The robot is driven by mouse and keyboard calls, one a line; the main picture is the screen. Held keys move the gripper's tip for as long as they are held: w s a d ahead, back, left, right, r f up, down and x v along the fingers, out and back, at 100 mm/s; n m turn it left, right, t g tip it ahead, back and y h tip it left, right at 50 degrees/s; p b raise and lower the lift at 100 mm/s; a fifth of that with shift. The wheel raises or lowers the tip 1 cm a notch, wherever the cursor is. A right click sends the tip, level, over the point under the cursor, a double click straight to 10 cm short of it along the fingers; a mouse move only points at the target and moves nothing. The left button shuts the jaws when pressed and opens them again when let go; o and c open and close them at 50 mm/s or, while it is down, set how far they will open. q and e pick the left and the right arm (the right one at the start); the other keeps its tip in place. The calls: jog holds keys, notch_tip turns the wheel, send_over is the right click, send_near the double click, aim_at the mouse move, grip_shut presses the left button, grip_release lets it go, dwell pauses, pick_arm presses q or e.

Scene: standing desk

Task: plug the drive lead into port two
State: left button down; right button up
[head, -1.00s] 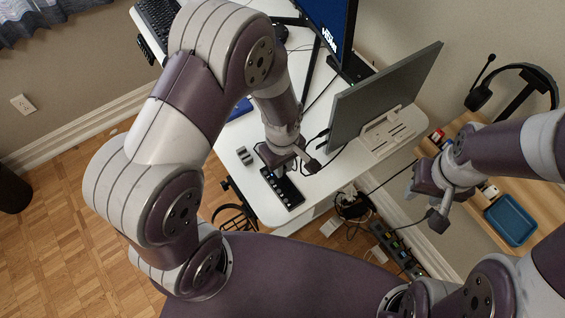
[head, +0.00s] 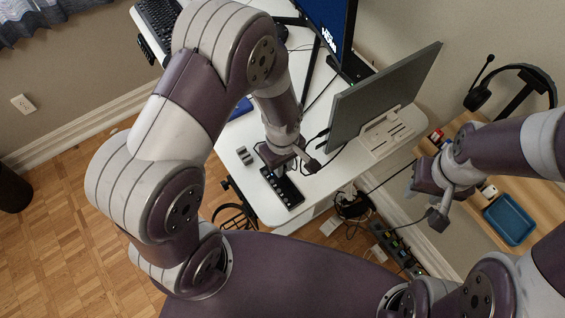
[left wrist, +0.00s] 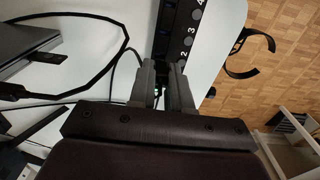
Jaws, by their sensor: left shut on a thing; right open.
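The black port hub (head: 284,190) lies on the white desk's front corner in the head view. In the left wrist view, the hub (left wrist: 176,22) shows numbers 2, 3 and 4 beside its ports. My left gripper (left wrist: 162,68) is shut and points at the hub near number 2. The drive lead's plug is between its fingers, mostly hidden by them. I cannot tell whether the plug is in a port. In the head view, the left gripper (head: 277,167) is over the hub's far end. My right gripper (head: 428,200) is open and empty, off to the right.
A grey monitor (head: 378,98) stands on the desk right of my left gripper. A black cable (left wrist: 100,75) loops left of the fingers. A small grey block (head: 246,157) lies left of the hub. A blue tray (head: 510,218) sits on the wooden table at right.

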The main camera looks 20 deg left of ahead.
pick_arm(q)
jog(key=shift+f+b, duration=0.7)
jog(key=shift+f, duration=0.45)
jog(key=c, duration=1)
grip_release()
jog(key=shift+r, duration=0.1)
notch_tip(320, 180, up, 13)
jog(key=shift+f+p, duration=0.2)
jog(key=shift+p, duration=0.45)
